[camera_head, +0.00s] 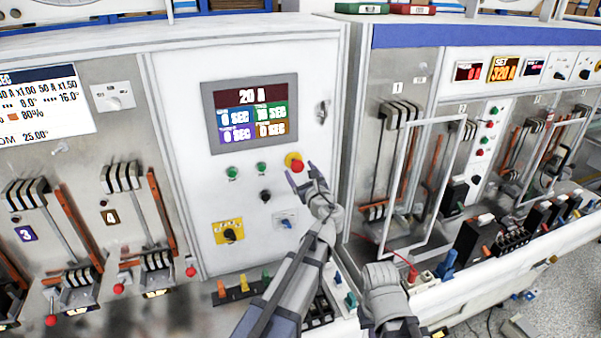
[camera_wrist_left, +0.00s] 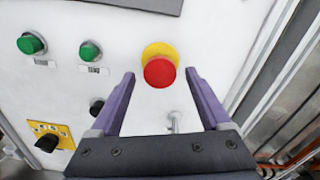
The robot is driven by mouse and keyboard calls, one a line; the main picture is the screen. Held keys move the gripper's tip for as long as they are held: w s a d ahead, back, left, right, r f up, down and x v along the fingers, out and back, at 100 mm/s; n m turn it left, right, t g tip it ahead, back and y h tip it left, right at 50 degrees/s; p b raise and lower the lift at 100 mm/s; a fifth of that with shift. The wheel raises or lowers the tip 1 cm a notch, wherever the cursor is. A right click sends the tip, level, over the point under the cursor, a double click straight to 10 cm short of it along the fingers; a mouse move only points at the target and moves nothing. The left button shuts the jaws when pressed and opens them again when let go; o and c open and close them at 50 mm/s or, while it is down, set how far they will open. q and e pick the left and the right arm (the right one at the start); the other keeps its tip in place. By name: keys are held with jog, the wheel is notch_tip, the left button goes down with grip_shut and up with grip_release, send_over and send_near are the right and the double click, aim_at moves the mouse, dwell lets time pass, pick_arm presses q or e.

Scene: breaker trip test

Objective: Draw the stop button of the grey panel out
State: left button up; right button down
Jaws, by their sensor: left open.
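The stop button (camera_head: 297,165) is a red mushroom head on a yellow ring, at the right of the grey-white panel (camera_head: 180,110) in the head view. In the left wrist view the red button (camera_wrist_left: 159,72) lies just beyond and between the fingertips. My left gripper (camera_head: 300,177) is open, its purple fingers pointing at the button from just below. The left wrist view shows the same gripper (camera_wrist_left: 160,76) with nothing between its fingers. I cannot tell whether a fingertip touches the button. My right gripper cannot be made out in the head view.
Two green buttons (camera_head: 232,172) and a black knob (camera_head: 265,195) sit left of the stop button. A yellow-plated rotary switch (camera_head: 229,232) is lower left. A display (camera_head: 250,112) is above. A white frame (camera_head: 404,185) stands out from the cabinet at right.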

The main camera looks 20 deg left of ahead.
pick_arm(q)
jog(key=v, duration=0.7)
jog(key=shift+s+d, duration=0.25)
jog(key=shift+s, duration=0.1)
jog(key=s+a+f+n+g+h, duration=0.1)
jog(key=s+a+f+n+g, duration=0.35)
jog(key=f+n, duration=0.3)
jog(key=s+a+f+n+g+h, duration=0.1)
jog(key=s+a+f+n+g, duration=0.25)
jog(key=s+f+n, duration=0.35)
jog(key=s+d+f+n+g+h, duration=0.65)
jog(key=s+n+h, duration=0.2)
jog(key=n, duration=0.25)
jog(key=s+d+f+m+y+b, duration=0.1)
jog(key=s+d+f+b, duration=0.2)
jog(key=d+f+b, duration=0.3)
jog(key=s+d+f+m+b, duration=0.2)
jog(key=s+d+f+b, duration=0.2)
jog(key=f+b, duration=0.8)
jog(key=shift+d+f+g+y, duration=0.3)
jog(key=shift+d+g+y, duration=0.05)
jog(key=shift+d, duration=0.7)
